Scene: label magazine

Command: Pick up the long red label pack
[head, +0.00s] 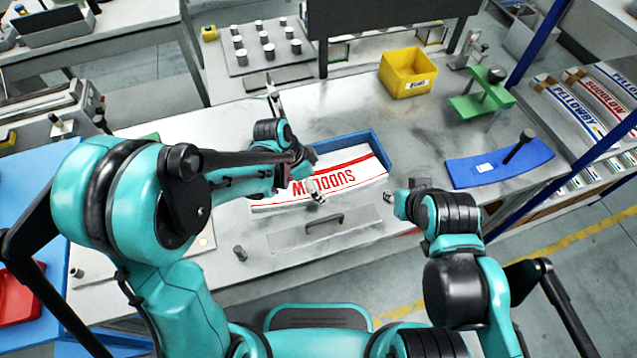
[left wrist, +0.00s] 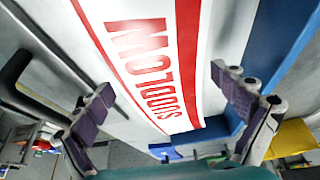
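The long red label pack (head: 345,178), white with red stripes and red lettering, lies in a blue-walled tray (head: 377,147) on the bench. It fills the middle of the left wrist view (left wrist: 150,50). My left gripper (head: 314,180) is over the pack's left part in the head view. In the left wrist view its two fingers (left wrist: 162,82) are wide apart, one on each side of the pack, with nothing between them gripped. Whether they touch the pack is unclear. My right gripper (head: 402,195) is by the tray's right end, small and partly hidden; its opening is unclear.
A panel with a dark handle (head: 324,220) lies in front of the tray. A yellow bin (head: 408,72), a green stand (head: 482,100) and a blue curved plate (head: 497,163) are to the back and right. More label packs (head: 600,100) are on a rack at far right.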

